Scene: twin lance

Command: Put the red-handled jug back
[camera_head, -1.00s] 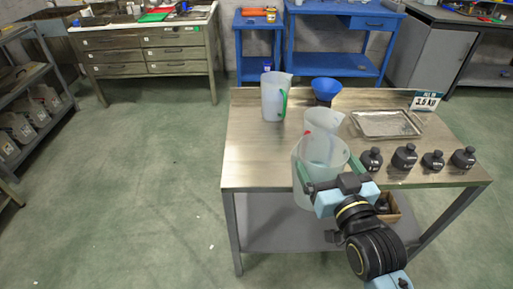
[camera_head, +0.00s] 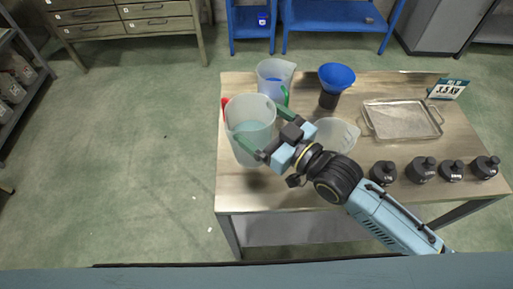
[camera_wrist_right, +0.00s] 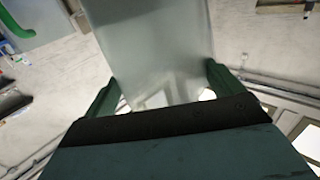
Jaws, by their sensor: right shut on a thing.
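The red-handled jug (camera_head: 248,128) is a large translucent jug. It is in my right gripper (camera_head: 262,127), above or on the left part of the table, and I cannot tell if its base touches. Its red handle (camera_head: 225,106) shows at its left, away from the gripper. In the right wrist view, the jug wall (camera_wrist_right: 160,50) stands between the two green fingers. A translucent jug with a green handle (camera_head: 273,72) stands just behind. Another clear jug (camera_head: 337,136) is to the right, partly hidden by my arm. My left gripper is out of view.
A blue funnel (camera_head: 337,75) sits on a dark container. A metal tray (camera_head: 402,121) and a sign (camera_head: 448,89) are at the right. Several black bottle-shaped pieces (camera_head: 422,168) line the front right. The table's front left (camera_head: 240,195) is bare.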

